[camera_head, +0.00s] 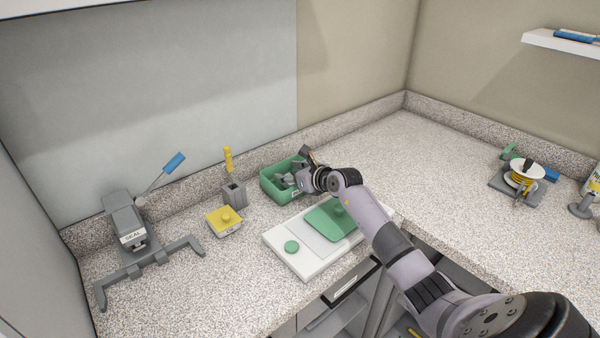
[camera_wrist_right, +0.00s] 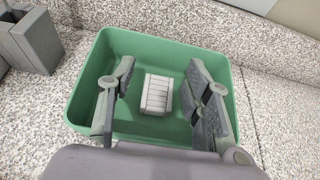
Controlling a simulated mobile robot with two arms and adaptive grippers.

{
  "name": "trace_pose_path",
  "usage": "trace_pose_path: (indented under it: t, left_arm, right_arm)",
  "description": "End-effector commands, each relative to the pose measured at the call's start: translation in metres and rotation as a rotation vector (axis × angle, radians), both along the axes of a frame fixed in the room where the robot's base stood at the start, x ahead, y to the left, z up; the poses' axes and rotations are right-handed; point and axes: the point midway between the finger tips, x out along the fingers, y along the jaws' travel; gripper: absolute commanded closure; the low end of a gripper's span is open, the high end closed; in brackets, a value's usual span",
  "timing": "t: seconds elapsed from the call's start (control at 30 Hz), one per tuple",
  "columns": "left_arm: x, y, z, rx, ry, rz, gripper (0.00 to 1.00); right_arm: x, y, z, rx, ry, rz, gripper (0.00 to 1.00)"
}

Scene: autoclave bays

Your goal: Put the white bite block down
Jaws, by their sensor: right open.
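The white bite block (camera_wrist_right: 157,95) lies on the floor of a green bin (camera_wrist_right: 86,92), a ribbed white block seen in the right wrist view. My right gripper (camera_wrist_right: 158,102) is open, its two fingers apart on either side of the block, with gaps between the fingers and the block. In the head view the green bin (camera_head: 271,188) stands near the back wall, and my right gripper (camera_head: 290,178) reaches over and into it. The block is hidden there behind my gripper. My left gripper is in neither view.
A yellow block (camera_head: 224,221), a grey holder (camera_head: 233,194) and a grey sealer (camera_head: 127,222) stand left.

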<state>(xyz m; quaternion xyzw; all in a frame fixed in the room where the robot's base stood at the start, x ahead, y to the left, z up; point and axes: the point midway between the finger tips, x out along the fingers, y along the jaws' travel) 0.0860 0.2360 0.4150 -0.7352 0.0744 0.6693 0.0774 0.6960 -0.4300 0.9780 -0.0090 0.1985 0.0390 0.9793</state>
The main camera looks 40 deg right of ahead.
Motion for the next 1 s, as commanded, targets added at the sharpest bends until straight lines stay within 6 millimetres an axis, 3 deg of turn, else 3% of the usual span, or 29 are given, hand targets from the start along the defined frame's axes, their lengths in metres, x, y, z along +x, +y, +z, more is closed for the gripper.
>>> trace_pose_path:
  t: [0.03,0.1,0.6,1.0]
  left_arm:
    - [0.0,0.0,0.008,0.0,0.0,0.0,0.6]
    - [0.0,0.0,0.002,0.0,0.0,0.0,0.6]
    - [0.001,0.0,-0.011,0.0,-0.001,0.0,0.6]
    - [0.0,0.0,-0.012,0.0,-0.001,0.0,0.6]
  right_arm:
    - [-0.001,-0.001,0.007,0.001,0.005,-0.002,0.52]
    - [-0.012,-0.003,0.005,-0.003,0.006,-0.002,0.52]
    - [-0.098,-0.009,0.047,-0.002,-0.005,0.0,0.52]
    - [-0.11,-0.009,0.055,-0.001,-0.008,-0.001,0.52]
